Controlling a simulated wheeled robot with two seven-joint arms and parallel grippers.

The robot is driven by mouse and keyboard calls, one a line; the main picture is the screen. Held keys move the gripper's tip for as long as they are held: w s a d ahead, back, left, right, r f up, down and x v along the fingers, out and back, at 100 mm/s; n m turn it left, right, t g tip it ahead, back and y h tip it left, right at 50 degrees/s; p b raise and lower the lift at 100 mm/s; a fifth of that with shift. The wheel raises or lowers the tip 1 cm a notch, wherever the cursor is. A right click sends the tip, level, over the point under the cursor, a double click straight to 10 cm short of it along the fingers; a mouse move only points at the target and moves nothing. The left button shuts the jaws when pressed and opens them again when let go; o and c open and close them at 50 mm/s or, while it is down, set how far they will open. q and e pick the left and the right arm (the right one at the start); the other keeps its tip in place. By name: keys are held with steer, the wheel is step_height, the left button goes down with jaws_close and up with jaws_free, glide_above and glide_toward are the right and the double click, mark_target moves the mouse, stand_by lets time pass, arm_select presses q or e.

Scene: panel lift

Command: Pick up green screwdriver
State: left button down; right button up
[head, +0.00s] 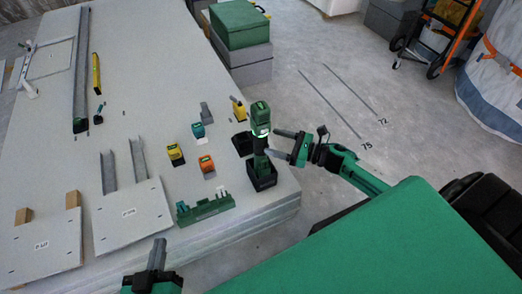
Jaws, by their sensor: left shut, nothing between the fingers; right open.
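The green screwdriver (260,115) stands upright in a black holder (263,177) at the near right corner of the large white panel stack. My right gripper (270,142) is open. Its two fingers point left at the screwdriver's middle, with the tips very close to its right side. I cannot tell whether they touch it. My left gripper (159,249) is shut and empty at the bottom of the view, well to the left of the screwdriver and in front of the stack.
An empty-looking black holder (242,144) sits beside the screwdriver. Yellow (175,154), orange (206,164) and teal (198,130) tools stand to its left. A green rack (205,208) lies near the front edge. Green and grey boxes (240,25) stand behind.

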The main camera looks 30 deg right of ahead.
mark_target(255, 135)
steer(key=x, duration=0.6)
steer(key=shift+a, duration=0.2)
arm_select(q)
steer(key=shift+w+a+r+t, duration=0.15)
steer(key=shift+w+r+t, duration=0.1)
steer(key=shift+r+t, duration=0.25)
steer(key=shift+w+a+r+t, duration=0.1)
steer(key=shift+w+r+t, duration=0.2)
steer(key=shift+r, duration=0.35)
arm_select(e)
steer(key=shift+w+a, duration=0.45)
steer(key=c, duration=1.4)
steer(key=shift+r, duration=0.15)
jaws_close()
arm_select(q)
steer(key=shift+f, duration=0.15)
arm_select(e)
steer(key=shift+r, duration=0.15)
